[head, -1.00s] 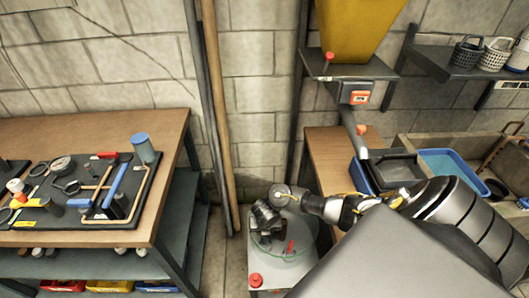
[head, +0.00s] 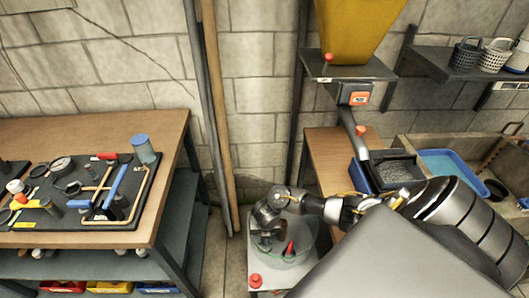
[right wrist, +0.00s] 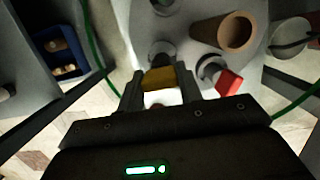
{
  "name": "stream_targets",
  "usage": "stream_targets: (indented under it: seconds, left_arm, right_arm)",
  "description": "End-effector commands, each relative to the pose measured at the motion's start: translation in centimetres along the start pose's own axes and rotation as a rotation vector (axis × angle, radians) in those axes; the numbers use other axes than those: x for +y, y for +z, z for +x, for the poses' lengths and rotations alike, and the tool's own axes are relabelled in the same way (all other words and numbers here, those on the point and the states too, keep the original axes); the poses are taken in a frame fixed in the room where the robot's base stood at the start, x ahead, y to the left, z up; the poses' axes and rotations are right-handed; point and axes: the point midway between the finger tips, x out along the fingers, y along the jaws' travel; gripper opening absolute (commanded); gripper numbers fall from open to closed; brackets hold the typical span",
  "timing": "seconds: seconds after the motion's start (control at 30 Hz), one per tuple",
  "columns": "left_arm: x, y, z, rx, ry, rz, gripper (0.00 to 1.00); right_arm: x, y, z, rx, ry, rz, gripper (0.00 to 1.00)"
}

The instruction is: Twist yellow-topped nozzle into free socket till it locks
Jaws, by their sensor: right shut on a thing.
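My right gripper (right wrist: 161,92) is shut on the yellow-topped nozzle (right wrist: 158,77), whose yellow part sits between the two fingers in the right wrist view. A dark round fitting (right wrist: 163,52) lies just beyond the nozzle; I cannot tell whether the nozzle is seated in it. A grey ring-shaped fitting (right wrist: 209,68) is to its right, beside a red part (right wrist: 229,83). In the head view my right gripper (head: 265,238) points down over the pale grey stand (head: 290,272), and the nozzle is hidden there. My left gripper is out of view.
A brown open tube (right wrist: 236,32) stands near the fittings, and green hoses run on both sides. A red button (head: 256,280) is on the stand's front. A workbench (head: 165,190) with tools stands left, a blue tub (head: 445,165) right.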

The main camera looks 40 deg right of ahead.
Motion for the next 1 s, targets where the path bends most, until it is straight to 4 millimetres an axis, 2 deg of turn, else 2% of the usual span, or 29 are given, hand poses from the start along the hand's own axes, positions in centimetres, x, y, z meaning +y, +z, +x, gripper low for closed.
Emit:
stream_targets:
  seconds: [0.57,1.0]
  left_arm:
    - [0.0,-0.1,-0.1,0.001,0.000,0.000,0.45]
    - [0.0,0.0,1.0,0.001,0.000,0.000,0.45]
  right_arm:
    - [0.0,0.0,0.0,0.000,0.000,0.000,0.00]
    - [0.1,-0.2,1.2,-0.001,0.001,0.001,0.00]
